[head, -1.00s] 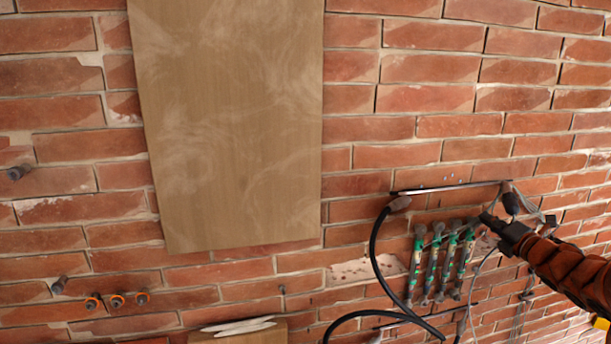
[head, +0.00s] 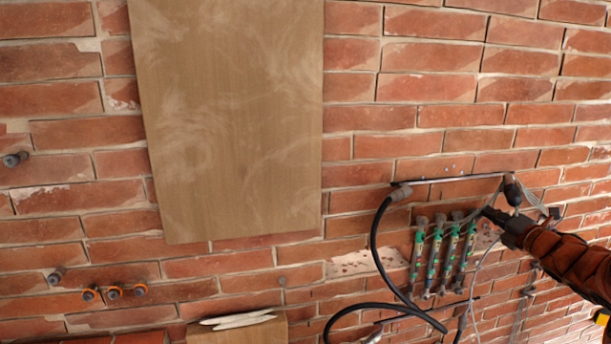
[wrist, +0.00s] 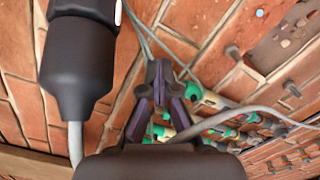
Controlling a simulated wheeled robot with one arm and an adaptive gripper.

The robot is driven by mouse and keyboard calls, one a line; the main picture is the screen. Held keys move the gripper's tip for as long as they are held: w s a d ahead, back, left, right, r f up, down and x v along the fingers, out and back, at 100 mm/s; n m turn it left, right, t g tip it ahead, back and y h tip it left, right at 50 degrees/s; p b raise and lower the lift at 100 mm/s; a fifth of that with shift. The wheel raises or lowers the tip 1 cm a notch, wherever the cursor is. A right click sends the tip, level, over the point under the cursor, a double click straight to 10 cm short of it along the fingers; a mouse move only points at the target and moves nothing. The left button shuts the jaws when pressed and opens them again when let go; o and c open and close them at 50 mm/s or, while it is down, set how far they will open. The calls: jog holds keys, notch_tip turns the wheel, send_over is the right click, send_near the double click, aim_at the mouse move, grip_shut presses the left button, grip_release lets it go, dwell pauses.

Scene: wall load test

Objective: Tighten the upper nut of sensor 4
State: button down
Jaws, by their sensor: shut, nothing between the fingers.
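Several slim green-and-grey sensors (head: 451,252) stand side by side on the brick wall, with dark nuts at their upper and lower ends. No number is readable; the rightmost sensor (head: 467,247) is closest to my gripper (head: 487,212). My gripper is beside that sensor's upper end, and contact cannot be told. In the wrist view my gripper (wrist: 158,66) has its fingertips together and empty. The sensors (wrist: 222,128) lie to the right of and below the fingertips there, partly hidden by the fingers and a grey cable.
A black cylindrical connector (wrist: 80,60) with a grey cable hangs close to my gripper's left in the wrist view. A thick black hose (head: 374,245) loops left of the sensors. A wooden board (head: 235,120) is on the wall. Orange-ringed fittings (head: 114,292) are at lower left.

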jog(key=shift+d+f+b, duration=0.25)
jog(key=shift+f+b, duration=0.3)
jog(key=shift+b, duration=1.55)
jog(key=shift+w+f+b, duration=0.1)
jog(key=shift+f+b, duration=0.15)
jog(key=shift+b, duration=0.45)
jog(key=shift+d, duration=0.2)
jog(key=b+v, duration=0.3)
jog(key=v, duration=0.3)
jog(key=shift+d, duration=0.25)
dwell(0.3)
jog(key=shift+w+r, duration=0.15)
jog(key=shift+r, duration=0.05)
